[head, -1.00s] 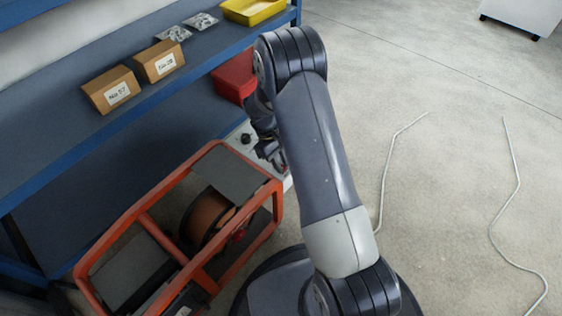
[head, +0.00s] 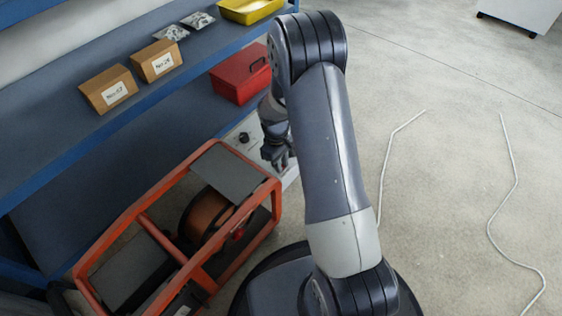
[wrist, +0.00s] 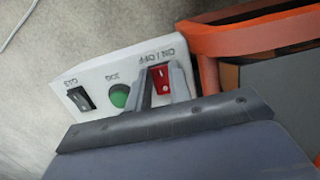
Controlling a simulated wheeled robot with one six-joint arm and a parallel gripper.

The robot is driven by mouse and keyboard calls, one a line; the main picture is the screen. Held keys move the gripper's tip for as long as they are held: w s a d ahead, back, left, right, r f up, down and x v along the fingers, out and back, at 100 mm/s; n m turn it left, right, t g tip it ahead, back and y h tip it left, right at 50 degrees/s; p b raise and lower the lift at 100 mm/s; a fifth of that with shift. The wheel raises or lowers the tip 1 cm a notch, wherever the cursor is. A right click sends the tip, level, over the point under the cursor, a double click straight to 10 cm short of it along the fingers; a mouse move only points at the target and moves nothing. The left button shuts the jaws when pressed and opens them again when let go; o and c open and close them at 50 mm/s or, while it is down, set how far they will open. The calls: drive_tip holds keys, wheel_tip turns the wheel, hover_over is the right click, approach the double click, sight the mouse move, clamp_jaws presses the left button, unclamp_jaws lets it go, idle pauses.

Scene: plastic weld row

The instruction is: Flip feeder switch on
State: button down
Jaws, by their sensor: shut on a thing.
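A white control panel (wrist: 112,75) has a red rocker switch (wrist: 161,78) under an "ON | OFF" label, a green round button (wrist: 119,96) and a black switch (wrist: 80,98). My gripper (wrist: 163,82) is at the red switch, its fingers on either side of it, shut on it. Part of the switch is hidden by the fingers. In the head view the panel (head: 246,140) shows between the orange-framed machine and the shelf, and my gripper (head: 279,160) points down at it.
The orange-framed machine (head: 150,215) with a copper-coloured wire spool (head: 207,214) stands beside the panel. A blue shelf (head: 75,145) holds brown boxes (head: 108,89), a red case (head: 241,78) and a yellow bin (head: 250,10). Cables (head: 390,150) lie on open floor at right.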

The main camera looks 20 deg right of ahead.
drive_tip(key=c, duration=1.3)
unclamp_jaws()
drive_tip(key=r+p, duration=0.1)
drive_tip(key=r, duration=0.2)
drive_tip(key=r+p, duration=0.1)
drive_tip(key=r, duration=0.3)
drive_tip(key=w+a+r+p, duration=0.1)
drive_tip(key=r+p, duration=0.1)
drive_tip(key=r, duration=0.1)
drive_tip(key=shift+w+r, duration=0.1)
drive_tip(key=shift+r, duration=0.25)
drive_tip(key=f+b, duration=0.1)
drive_tip(key=f, duration=0.2)
drive_tip(key=f+b, duration=0.1)
drive_tip(key=f, duration=0.3)
drive_tip(key=s+d+f+b, duration=0.1)
drive_tip(key=f+b, duration=0.1)
drive_tip(key=f, duration=0.2)
drive_tip(key=shift+a+r+g, duration=0.1)
drive_tip(key=shift+r+g, duration=0.05)
drive_tip(key=shift+g, duration=0.35)
drive_tip(key=shift+h, duration=0.3)
